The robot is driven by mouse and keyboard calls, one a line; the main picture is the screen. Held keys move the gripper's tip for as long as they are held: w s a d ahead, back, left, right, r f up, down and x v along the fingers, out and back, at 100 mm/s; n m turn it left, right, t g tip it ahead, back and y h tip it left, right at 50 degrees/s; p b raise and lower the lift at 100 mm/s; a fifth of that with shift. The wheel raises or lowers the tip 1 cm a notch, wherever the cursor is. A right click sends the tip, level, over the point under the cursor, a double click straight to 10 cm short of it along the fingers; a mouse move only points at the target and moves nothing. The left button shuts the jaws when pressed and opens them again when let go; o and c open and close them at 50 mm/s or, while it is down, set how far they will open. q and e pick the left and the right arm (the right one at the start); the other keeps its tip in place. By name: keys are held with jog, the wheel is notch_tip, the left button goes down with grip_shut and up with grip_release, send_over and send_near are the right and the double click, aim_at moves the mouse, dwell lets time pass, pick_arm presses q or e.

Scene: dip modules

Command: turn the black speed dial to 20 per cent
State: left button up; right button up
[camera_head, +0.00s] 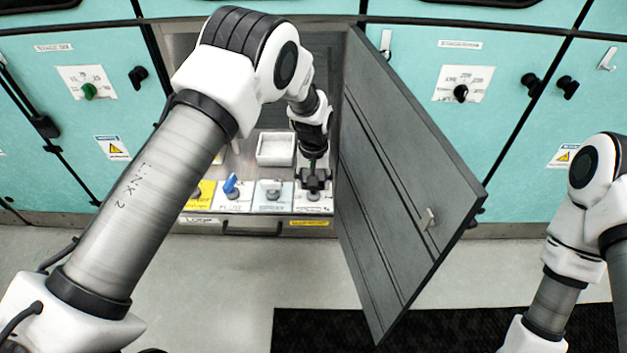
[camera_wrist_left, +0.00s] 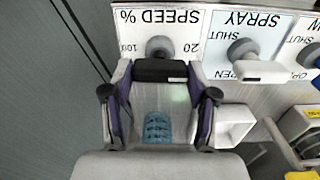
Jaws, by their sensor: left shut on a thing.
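The black speed dial (camera_wrist_left: 160,70) is a dark bar on a round grey base, in front of a white plate (camera_wrist_left: 185,22) marked SPEED %. The plate reads upside down in the left wrist view, with 100 left of the dial and 20 right of it. The bar lies crosswise in the picture. My left gripper (camera_wrist_left: 160,77) is shut on it, one finger at each end. In the head view my left gripper (camera_head: 314,180) is over the rightmost plate (camera_head: 314,201) of the row and hides most of the dial. My right gripper is out of view; only its arm shows at the right.
A white tray (camera_head: 275,162) sits behind the row. An open dark door (camera_head: 400,190) stands close right of my left gripper.

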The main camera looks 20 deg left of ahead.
pick_arm(q)
jog(key=shift+s+f+n, duration=0.15)
jog(key=shift+s+n, duration=0.05)
jog(key=shift+n, duration=0.1)
jog(key=o, duration=1.2)
jog(key=shift+c, duration=0.2)
jog(key=shift+w, duration=0.15)
jog(key=shift+r, duration=0.35)
notch_tip(320, 180, up, 12)
jog(key=shift+f, duration=0.25)
